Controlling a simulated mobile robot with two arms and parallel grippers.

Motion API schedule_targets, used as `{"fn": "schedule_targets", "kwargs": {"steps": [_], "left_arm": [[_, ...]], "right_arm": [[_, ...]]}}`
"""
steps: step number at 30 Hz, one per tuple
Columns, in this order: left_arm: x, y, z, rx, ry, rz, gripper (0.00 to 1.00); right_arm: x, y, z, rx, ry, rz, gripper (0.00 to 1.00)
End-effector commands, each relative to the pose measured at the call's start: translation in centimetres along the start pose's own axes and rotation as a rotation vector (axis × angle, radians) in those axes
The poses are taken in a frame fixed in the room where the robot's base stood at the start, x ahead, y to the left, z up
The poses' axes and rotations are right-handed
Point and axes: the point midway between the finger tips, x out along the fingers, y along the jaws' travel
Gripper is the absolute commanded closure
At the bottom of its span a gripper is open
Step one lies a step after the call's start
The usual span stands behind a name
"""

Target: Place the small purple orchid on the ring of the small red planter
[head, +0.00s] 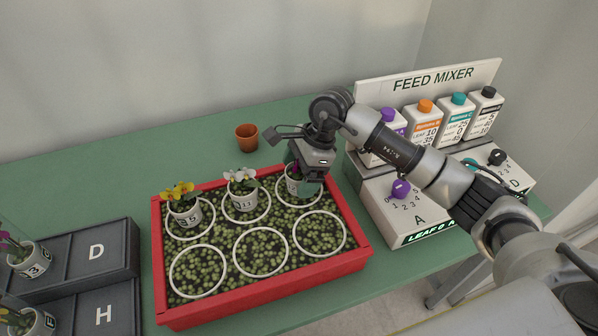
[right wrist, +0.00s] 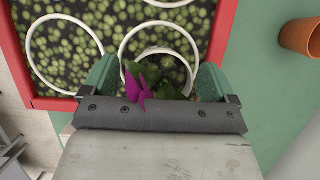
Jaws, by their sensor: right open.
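The small purple orchid, a white pot with a magenta flower (right wrist: 137,84), stands in the back right ring of the red planter (head: 262,292). In the head view its white pot (head: 293,187) is partly hidden by my right gripper (head: 303,172). My right gripper is open, with its green fingers on either side of the plant; the right wrist view also shows this gripper (right wrist: 158,80). I cannot tell whether the fingers touch the pot. My left gripper is not in view.
A yellow orchid (head: 186,212) and a white orchid (head: 242,190) stand in the other back rings; the front rings are empty. A terracotta pot (head: 247,138) stands behind the planter. The feed mixer (head: 408,212) is at right, dark crates (head: 97,252) at left.

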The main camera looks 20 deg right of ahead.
Motion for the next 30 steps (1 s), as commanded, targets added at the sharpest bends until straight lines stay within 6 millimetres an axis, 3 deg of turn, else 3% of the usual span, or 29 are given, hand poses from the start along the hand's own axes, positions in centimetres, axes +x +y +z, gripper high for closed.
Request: {"fn": "schedule_targets", "kwargs": {"steps": [15,21,30], "left_arm": [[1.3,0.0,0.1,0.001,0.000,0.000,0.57],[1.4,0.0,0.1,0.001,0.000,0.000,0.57],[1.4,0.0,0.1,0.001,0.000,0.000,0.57]], "right_arm": [[-10.1,-0.1,-0.1,0.001,0.001,-0.006,0.12],[-11.6,0.0,0.0,0.000,0.000,-0.003,0.12],[-11.7,0.0,0.0,0.000,0.000,-0.002,0.12]]}}
